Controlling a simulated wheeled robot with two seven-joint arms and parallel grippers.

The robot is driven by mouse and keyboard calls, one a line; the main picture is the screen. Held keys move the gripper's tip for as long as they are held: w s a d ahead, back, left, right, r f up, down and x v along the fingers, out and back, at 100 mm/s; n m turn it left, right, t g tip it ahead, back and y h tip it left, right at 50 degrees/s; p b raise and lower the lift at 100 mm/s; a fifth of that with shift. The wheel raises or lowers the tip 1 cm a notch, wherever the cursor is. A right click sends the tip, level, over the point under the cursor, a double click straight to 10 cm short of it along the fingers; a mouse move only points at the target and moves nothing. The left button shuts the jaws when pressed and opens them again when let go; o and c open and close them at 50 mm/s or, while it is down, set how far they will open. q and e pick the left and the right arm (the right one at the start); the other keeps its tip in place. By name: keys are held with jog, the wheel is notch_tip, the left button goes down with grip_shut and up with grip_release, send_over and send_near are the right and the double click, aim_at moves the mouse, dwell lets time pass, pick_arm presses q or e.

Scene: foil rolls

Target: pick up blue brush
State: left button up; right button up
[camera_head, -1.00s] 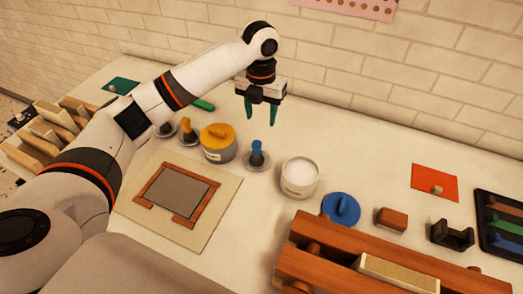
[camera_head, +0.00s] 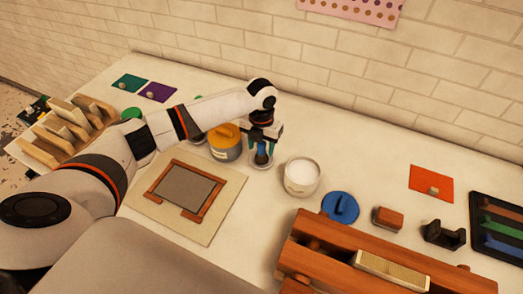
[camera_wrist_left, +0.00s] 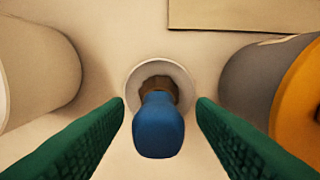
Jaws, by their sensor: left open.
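The blue brush (camera_head: 262,152) stands upright in a small round holder (camera_head: 262,163), between the orange-lidded pot and the white jar. In the left wrist view, the blue brush handle (camera_wrist_left: 158,126) is between the two green fingers, with its dark lower part (camera_wrist_left: 158,88) in the pale round holder (camera_wrist_left: 133,88). My left gripper (camera_head: 263,146) is lowered around the brush. Its fingers are apart, one on each side, and a gap shows between each finger and the handle in the left wrist view (camera_wrist_left: 160,118). My right gripper is not in view.
A grey pot with an orange lid (camera_head: 225,140) stands close left of the brush, and a white jar (camera_head: 301,176) close right. A board with a wooden frame (camera_head: 186,188) lies in front. A blue lid (camera_head: 340,207) and wooden rack (camera_head: 340,255) are at right.

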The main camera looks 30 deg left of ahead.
pick_arm(q)
jog(key=c, duration=1.1)
notch_tip(320, 180, up, 9)
jog(key=b, duration=0.2)
jog(key=shift+w+b, duration=0.1)
jog(key=shift+b, duration=0.2)
jog(key=shift+r, duration=0.55)
